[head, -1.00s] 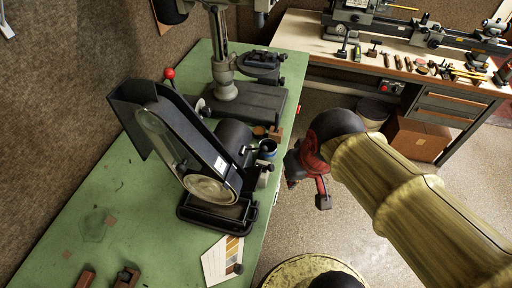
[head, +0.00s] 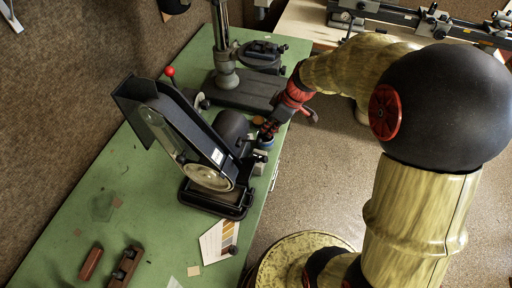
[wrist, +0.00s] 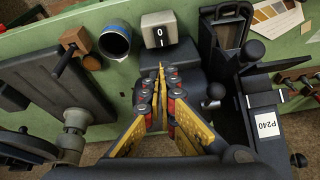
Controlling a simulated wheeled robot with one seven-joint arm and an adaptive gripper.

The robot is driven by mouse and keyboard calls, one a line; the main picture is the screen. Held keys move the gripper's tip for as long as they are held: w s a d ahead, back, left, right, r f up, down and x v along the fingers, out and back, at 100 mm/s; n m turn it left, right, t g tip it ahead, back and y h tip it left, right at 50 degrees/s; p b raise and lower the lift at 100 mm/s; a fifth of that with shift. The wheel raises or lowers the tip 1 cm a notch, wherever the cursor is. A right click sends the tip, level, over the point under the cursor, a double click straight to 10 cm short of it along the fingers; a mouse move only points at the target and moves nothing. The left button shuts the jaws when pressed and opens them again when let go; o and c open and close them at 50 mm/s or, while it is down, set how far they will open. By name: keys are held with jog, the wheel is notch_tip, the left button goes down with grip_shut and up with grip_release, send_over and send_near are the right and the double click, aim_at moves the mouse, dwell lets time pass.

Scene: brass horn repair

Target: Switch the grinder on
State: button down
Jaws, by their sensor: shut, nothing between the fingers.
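The grinder (head: 188,140) is a dark belt machine on the green bench, with a pale round wheel behind its guard. In the wrist view its dark body (wrist: 262,105) carries a P240 label. The switch box (wrist: 158,29) is a small light-grey block marked 0 and I, at the grinder's motor side; it also shows in the head view (head: 260,167). My gripper (wrist: 160,70) is shut and empty. Its yellow fingertips point at the switch box, just short of it in the picture; whether they touch cannot be told. In the head view my gripper (head: 265,134) is beside the motor, partly hidden.
A blue-rimmed cup (wrist: 115,40) and a wooden block with a dark handle (wrist: 80,45) stand close to the switch box. A drill-press stand (head: 245,90) is behind the grinder. Brown blocks (head: 126,266) and a colour card (head: 218,240) lie on the green bench (head: 60,225).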

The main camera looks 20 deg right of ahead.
aim_at(255, 153)
jog(key=shift+n, duration=0.8)
jog(key=x, duration=1.4)
jog(key=shift+s+d+f+b, duration=0.1)
jog(key=shift+d+b, duration=0.2)
jog(key=shift+b, duration=0.05)
jog(key=shift+p, duration=0.3)
